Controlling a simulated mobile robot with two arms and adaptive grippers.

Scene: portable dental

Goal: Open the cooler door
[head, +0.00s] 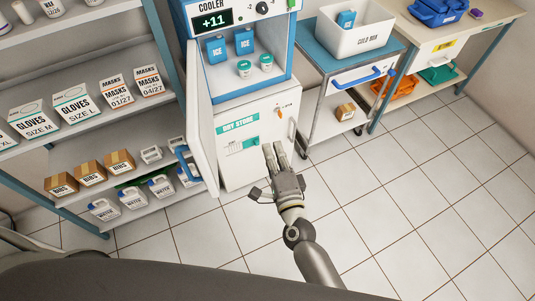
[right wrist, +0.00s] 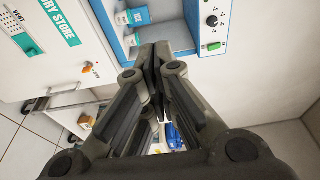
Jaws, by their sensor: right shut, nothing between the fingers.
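The cooler (head: 258,90) stands at the top centre of the head view, with a display reading +11. Its door (head: 203,125) stands swung wide open to the left, seen nearly edge-on, with a blue handle (head: 186,163) on its outer side. Blue ice packs (head: 216,49) and small jars (head: 244,68) show inside the cooler. My right gripper (head: 272,152) is shut and empty, in front of the dry store below the cooler and to the right of the open door. Its closed fingers (right wrist: 157,62) show in the right wrist view, with the cooler behind. My left gripper is not in view.
The dry store (head: 236,171) below is closed. A shelf (head: 40,90) of gloves, masks and bibs boxes stands at left, close to the door. A cart (head: 309,65) with a white bin (head: 354,34) stands at right. The tiled floor (head: 420,200) at right is clear.

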